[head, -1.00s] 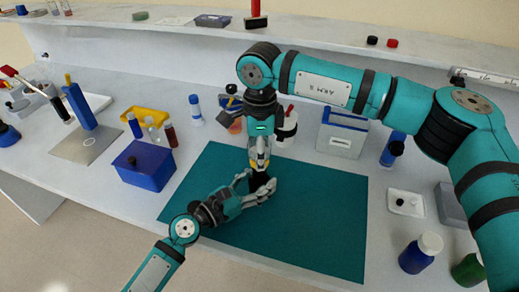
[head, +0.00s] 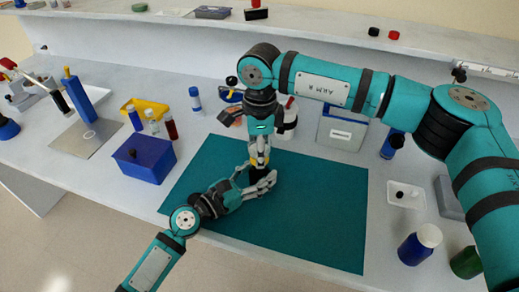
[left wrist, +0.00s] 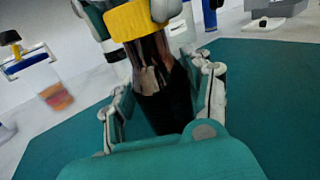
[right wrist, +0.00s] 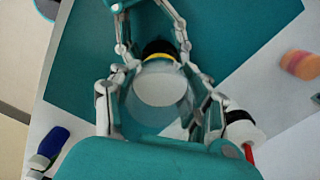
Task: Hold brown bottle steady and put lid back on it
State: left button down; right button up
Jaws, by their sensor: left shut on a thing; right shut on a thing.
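The brown bottle (left wrist: 160,85) is glossy and dark and stands between my left gripper's fingers (left wrist: 162,100) in the left wrist view. In the head view my left gripper (head: 262,180) is shut on it above the teal mat, and the fingers hide most of it. A yellow lid (left wrist: 140,18) is directly over the bottle's top, held by my right gripper (head: 260,152) from above. In the right wrist view the lid (right wrist: 160,90) shows a pale round top between the right fingers (right wrist: 160,100). I cannot tell whether it is seated.
The teal mat (head: 310,225) is mostly clear. A blue box (head: 143,160) and small bottles stand left. A white-labelled bin (head: 342,130) and a white bottle (head: 287,120) stand behind. A white tray (head: 404,195) and a blue bottle (head: 418,245) are right.

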jog(key=shift+f, duration=0.6)
dwell(0.3)
